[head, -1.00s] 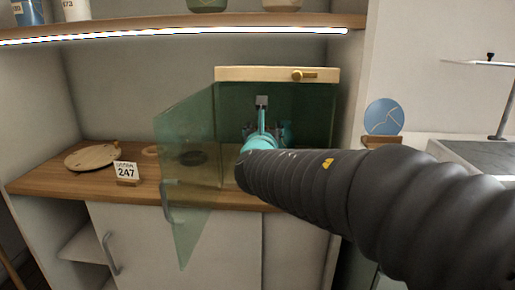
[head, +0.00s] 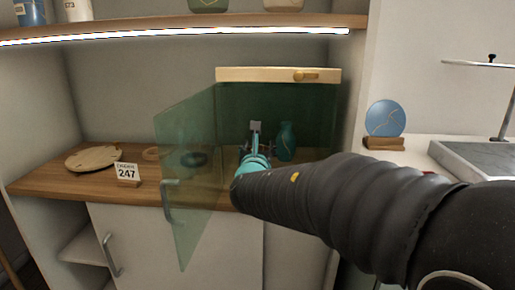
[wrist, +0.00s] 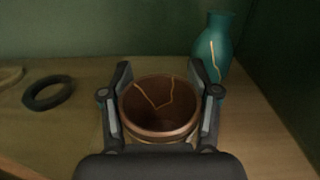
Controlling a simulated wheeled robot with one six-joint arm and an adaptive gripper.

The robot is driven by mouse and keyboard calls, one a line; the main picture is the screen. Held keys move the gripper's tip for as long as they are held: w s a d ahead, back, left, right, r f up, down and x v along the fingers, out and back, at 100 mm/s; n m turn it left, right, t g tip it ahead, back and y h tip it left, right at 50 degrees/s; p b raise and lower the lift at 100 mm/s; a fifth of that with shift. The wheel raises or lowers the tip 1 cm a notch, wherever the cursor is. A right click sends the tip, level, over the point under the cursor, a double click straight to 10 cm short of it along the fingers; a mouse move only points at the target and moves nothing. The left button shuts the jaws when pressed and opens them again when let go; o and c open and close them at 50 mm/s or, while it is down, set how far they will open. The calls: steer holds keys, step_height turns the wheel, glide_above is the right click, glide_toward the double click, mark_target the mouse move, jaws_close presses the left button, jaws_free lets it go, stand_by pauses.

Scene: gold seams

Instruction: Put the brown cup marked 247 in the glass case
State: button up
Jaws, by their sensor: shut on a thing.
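The brown cup (wrist: 158,108) with gold seams sits between my gripper's (wrist: 160,90) two fingers in the wrist view, its open mouth facing the camera. My gripper is shut on it, inside the glass case (head: 277,75). The case's glass door (head: 185,185) stands open to the left. In the head view my arm hides the cup. The number on the cup does not show. I cannot tell whether the cup touches the case floor.
A teal vase (wrist: 213,48) with a gold seam stands in the case, right of my gripper; it also shows in the head view (head: 287,141). A dark ring (wrist: 48,93) lies to the left.

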steer(key=shift+f, duration=0.15)
steer(key=o, duration=1.3)
steer(key=shift+r, duration=0.25)
steer(key=s, duration=1.2)
steer(key=shift+a, duration=0.15)
